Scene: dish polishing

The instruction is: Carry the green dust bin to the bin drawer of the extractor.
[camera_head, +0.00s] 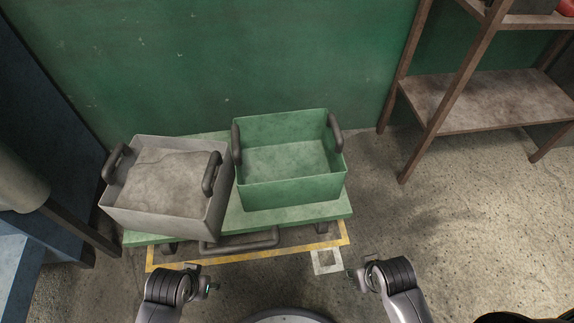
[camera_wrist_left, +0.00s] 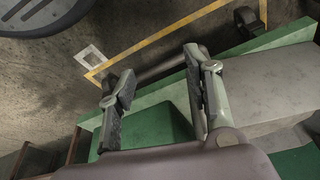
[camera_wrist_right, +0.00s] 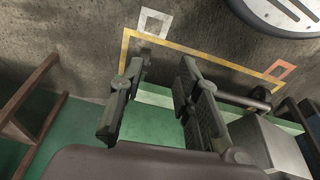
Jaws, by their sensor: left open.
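The green dust bin (camera_head: 286,192) is an open box with a dark handle on each side. It stands upright on the right part of a low green cart (camera_head: 335,211) and looks empty. In the left wrist view a green bin wall (camera_wrist_left: 158,124) shows beyond the fingers. My left gripper (camera_head: 209,286) is open and empty, in front of the cart. My right gripper (camera_head: 357,279) is also in front of the cart, to the right of the bin; its fingers stand apart in the right wrist view (camera_wrist_right: 158,90). I cannot make out the extractor's bin drawer.
A grey bin (camera_head: 150,217) filled with grey dust stands left of the green one, close to it. A yellow floor line (camera_head: 250,259) runs around the cart. A wooden shelf (camera_head: 480,100) stands at the right, blue metal housing (camera_head: 15,270) at the left. The right floor is clear.

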